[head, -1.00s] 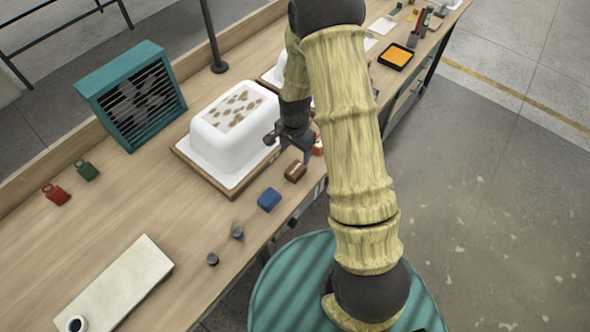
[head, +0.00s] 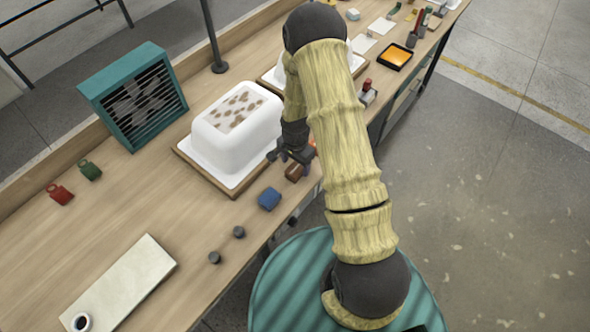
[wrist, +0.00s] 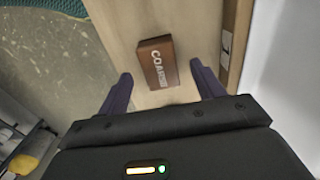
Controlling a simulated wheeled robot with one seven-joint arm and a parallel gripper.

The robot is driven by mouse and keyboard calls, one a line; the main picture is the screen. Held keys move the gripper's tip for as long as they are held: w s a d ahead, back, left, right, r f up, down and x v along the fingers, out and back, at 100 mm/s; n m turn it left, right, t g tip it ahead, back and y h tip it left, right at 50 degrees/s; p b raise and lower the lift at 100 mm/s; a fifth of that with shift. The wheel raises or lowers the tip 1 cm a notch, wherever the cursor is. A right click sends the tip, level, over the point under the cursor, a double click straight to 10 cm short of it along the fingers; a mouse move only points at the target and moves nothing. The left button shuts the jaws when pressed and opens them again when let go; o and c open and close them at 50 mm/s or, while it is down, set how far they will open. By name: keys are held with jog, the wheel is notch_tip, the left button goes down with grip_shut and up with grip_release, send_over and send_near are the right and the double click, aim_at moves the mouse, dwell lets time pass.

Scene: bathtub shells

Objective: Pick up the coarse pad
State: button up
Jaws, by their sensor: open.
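The coarse pad (wrist: 157,62) is a brown block with "COARSE" lettered on it, lying on the wooden bench. In the wrist view it sits between and ahead of the two fingertips, touching neither as far as I can see. In the head view the coarse pad (head: 294,171) is partly hidden by my gripper (head: 284,154), which hangs over it next to the white tub shell. My gripper (wrist: 158,88) is open and empty, its dark fingers spread to either side of the pad.
A white tub shell (head: 235,135) with brown patches stands on a wooden board left of the gripper. A blue block (head: 269,199) lies nearer, beside the bench edge. Two small grey knobs (head: 239,232) are nearer still. A teal fan box (head: 137,97) stands behind.

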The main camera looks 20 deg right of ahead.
aim_at(296, 168)
jog(key=shift+f+p, duration=0.45)
jog(key=shift+f, duration=1.25)
jog(key=c, duration=1.1)
